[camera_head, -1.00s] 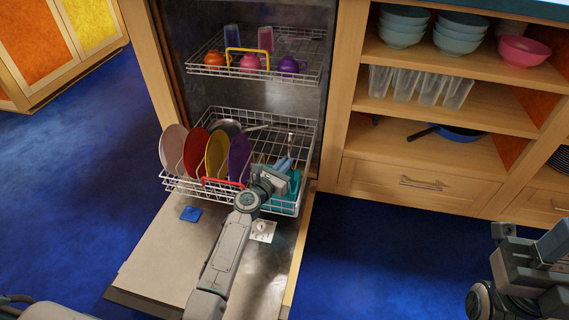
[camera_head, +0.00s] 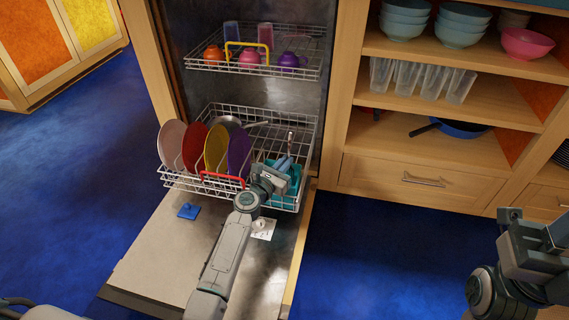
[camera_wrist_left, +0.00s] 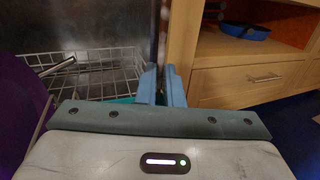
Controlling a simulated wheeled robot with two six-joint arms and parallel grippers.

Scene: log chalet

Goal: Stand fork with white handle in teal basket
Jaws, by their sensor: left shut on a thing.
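The teal basket (camera_head: 295,182) stands at the right front of the dishwasher's lower rack. A strip of it shows behind my fingers in the left wrist view (camera_wrist_left: 124,100). My left gripper (camera_head: 284,163) is at the basket, partly covering it, with its blue fingers (camera_wrist_left: 161,85) close together. It is shut on a slim utensil (camera_head: 290,141), seemingly the fork, whose upper end sticks up above the fingers. Its lower part and white handle are hidden, so I cannot tell how deep it sits. My right gripper (camera_head: 548,240) is at the right edge, its jaws unclear.
Several plates (camera_head: 215,149) stand in the lower rack (camera_head: 263,118) left of my gripper, with a pan (camera_head: 228,122) behind. The upper rack (camera_head: 200,64) holds cups. The open dishwasher door (camera_head: 160,255) carries a small blue item (camera_head: 189,211). Shelves (camera_head: 480,110) stand at right.

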